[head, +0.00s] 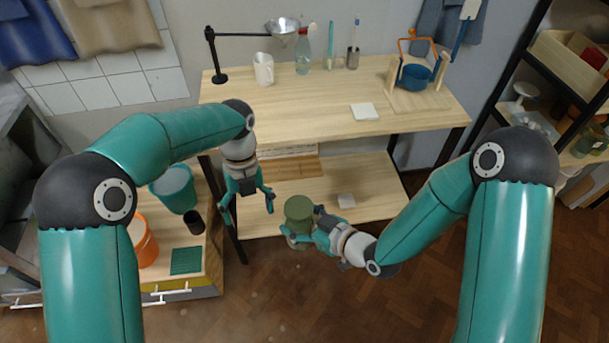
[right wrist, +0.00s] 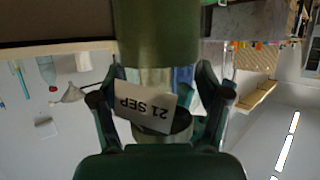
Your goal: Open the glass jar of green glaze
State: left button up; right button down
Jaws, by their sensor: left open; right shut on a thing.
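My right gripper (head: 302,233) is shut on the green glaze jar (head: 299,211), holding it in front of the bench's lower shelf. The jar shows as an olive-green cylinder with a paler glassy part among the fingers. In the right wrist view the jar (right wrist: 155,35) is close up between the fingers, and a white label (right wrist: 146,106) reads "21 SEP" upside down. I cannot tell clearly where lid and glass meet. My left gripper (head: 250,211) is open and empty, pointing down, left of the jar and apart from it.
A white tile (head: 364,111) lies there on clear space. Buckets, an orange one (head: 146,245) among them, stand at left on a low cart.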

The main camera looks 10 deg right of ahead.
aim_at(305, 204)
pick_arm(q)
jog(key=d+r+m+t, duration=0.1)
jog(key=d+r, duration=0.2)
jog(key=d, duration=0.1)
jog(key=d+r+t, duration=0.1)
jog(key=d+r, duration=0.2)
jog(key=d, duration=0.1)
jog(key=d+r+m, duration=0.1)
jog(key=d+r, duration=0.3)
jog(key=shift+m+t, duration=0.3)
jog(key=shift+t, duration=0.1)
jog(key=shift+s+d+f, duration=0.1)
jog(key=shift+s+f, duration=0.05)
jog(key=shift+f, duration=3.85)
jog(key=shift+c, duration=0.5)
jog(key=shift+d+f, duration=0.1)
grip_shut()
jog(key=shift+s, duration=0.1)
